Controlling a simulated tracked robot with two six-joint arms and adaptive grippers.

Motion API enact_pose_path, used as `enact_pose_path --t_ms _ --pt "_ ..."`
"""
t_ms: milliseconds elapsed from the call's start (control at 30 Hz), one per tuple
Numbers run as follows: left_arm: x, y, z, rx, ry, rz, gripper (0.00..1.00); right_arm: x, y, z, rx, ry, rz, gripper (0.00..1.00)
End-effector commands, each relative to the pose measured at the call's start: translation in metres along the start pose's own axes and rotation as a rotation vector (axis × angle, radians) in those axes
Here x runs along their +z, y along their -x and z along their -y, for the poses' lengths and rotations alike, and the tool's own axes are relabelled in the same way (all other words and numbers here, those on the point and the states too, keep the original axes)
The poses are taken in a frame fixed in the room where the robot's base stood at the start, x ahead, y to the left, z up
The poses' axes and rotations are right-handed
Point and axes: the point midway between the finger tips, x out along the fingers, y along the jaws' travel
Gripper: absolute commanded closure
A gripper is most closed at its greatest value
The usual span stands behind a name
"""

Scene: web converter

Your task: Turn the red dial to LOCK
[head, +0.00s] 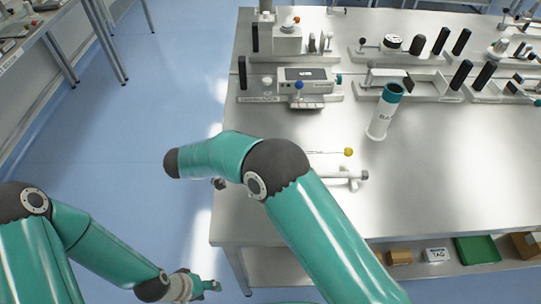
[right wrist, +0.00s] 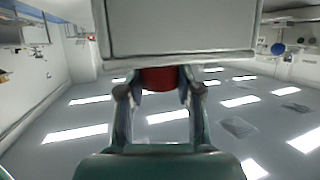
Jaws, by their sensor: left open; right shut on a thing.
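The red dial (right wrist: 160,78) shows in the right wrist view, against the near edge of a plain grey box (right wrist: 180,28). My right gripper (right wrist: 160,88) is shut on it, one finger on each side. No LOCK mark or pointer is readable, so I cannot tell the dial's setting. In the head view my right arm hides the dial, and the right gripper's fingers cannot be made out there. My left gripper (head: 211,286) is open and empty, low over the floor, left of the bench and apart from it.
The steel bench (head: 440,190) fills the right side. A white tube with a teal rim (head: 381,115) stands on it, near a yellow-tipped rod (head: 348,152). A device with a small screen (head: 306,74) and several fixtures line the back. A green tray (head: 478,249) sits on the lower shelf.

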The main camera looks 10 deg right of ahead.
Motion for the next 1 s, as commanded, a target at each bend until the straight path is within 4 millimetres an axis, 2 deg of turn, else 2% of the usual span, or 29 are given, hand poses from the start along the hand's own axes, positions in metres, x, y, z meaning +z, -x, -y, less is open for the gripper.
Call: enact_pose_path --t_ms 400,933,967,1000 --pt "0.0001 0.0047 -0.0017 0.000 0.000 0.000 0.52 -0.0006 -0.0016 0.0005 0.193 -0.081 -0.003 1.00" --pt "0.0000 0.0048 -0.0017 0.000 0.000 0.000 0.52 -0.0005 -0.0016 0.0000 0.217 -0.088 -0.002 1.00" --pt "0.0000 0.0048 -0.0017 0.000 0.000 0.000 0.52 -0.0005 -0.0016 0.0000 0.217 -0.088 -0.002 0.62" --pt "0.0000 0.0048 -0.0017 0.000 0.000 0.000 0.52 -0.0005 -0.0016 0.0001 0.217 -0.088 -0.002 0.56"
